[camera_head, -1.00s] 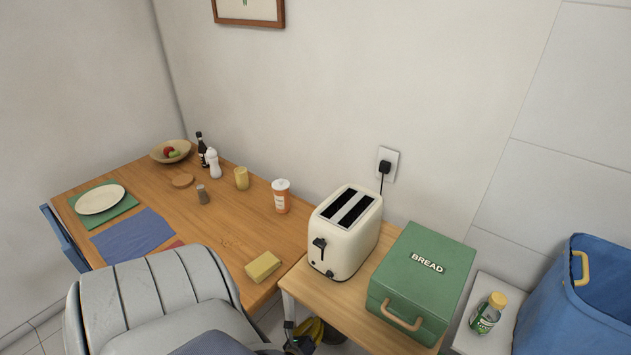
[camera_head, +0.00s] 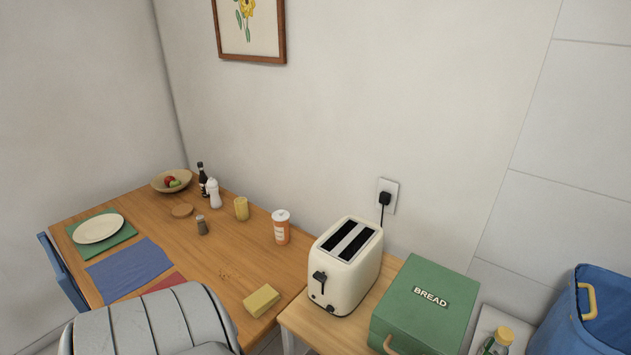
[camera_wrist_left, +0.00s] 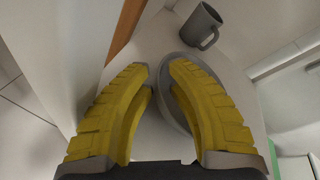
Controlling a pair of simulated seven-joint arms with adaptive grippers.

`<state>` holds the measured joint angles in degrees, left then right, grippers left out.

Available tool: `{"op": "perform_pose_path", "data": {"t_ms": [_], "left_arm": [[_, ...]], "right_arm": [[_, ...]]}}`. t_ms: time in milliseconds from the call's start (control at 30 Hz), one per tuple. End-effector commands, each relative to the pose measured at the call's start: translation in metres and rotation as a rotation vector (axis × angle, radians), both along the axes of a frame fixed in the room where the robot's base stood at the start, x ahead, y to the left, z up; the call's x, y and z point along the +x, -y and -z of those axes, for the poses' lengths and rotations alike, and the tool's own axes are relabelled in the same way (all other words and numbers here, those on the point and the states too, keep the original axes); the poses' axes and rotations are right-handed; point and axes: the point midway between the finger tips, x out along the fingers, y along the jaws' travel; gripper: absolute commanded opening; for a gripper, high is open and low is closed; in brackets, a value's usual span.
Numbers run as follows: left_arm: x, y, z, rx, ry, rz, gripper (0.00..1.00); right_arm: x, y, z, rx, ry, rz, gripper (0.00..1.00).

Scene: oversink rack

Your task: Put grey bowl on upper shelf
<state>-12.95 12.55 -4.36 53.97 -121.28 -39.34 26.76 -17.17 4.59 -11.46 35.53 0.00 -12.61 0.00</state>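A grey round dish, which looks like the grey bowl (camera_wrist_left: 163,82), lies on a pale surface in the left wrist view. Its rim passes between the two yellow fingers of my left gripper (camera_wrist_left: 160,68). The fingers are apart, so the gripper is open. The right-hand finger covers much of the dish, and I cannot tell whether either finger touches it. Neither the bowl, the upper shelf nor a gripper shows in the head view. My right gripper is not in view.
A grey mug (camera_wrist_left: 200,25) stands close beyond the dish. A wooden edge (camera_wrist_left: 125,25) runs to the left. The head view shows a wooden table (camera_head: 215,255), a toaster (camera_head: 345,268), a green bread box (camera_head: 425,305) and a blue bin (camera_head: 570,325).

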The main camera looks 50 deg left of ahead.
Motion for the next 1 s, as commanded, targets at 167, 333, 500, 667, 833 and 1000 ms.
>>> {"op": "perform_pose_path", "data": {"t_ms": [167, 333, 500, 667, 833, 1000], "left_arm": [[-0.020, 0.009, -0.006, -0.002, -0.002, 0.000, 0.15], [-0.045, 0.020, -0.015, -0.002, -0.001, 0.001, 0.15], [-0.069, 0.030, -0.024, -0.002, -0.002, 0.000, 0.15], [-0.087, 0.038, -0.030, -0.001, -0.001, 0.000, 0.15], [-0.097, 0.043, -0.034, -0.001, -0.001, 0.000, 0.15], [-0.102, 0.044, -0.033, -0.010, -0.006, -0.009, 0.15]], "right_arm": [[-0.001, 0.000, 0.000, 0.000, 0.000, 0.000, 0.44], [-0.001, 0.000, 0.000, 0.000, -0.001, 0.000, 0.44], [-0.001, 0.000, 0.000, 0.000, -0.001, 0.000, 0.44], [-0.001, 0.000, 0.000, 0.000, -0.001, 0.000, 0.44], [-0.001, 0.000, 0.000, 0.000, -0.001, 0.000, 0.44], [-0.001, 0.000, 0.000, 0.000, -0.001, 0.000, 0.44]]}}
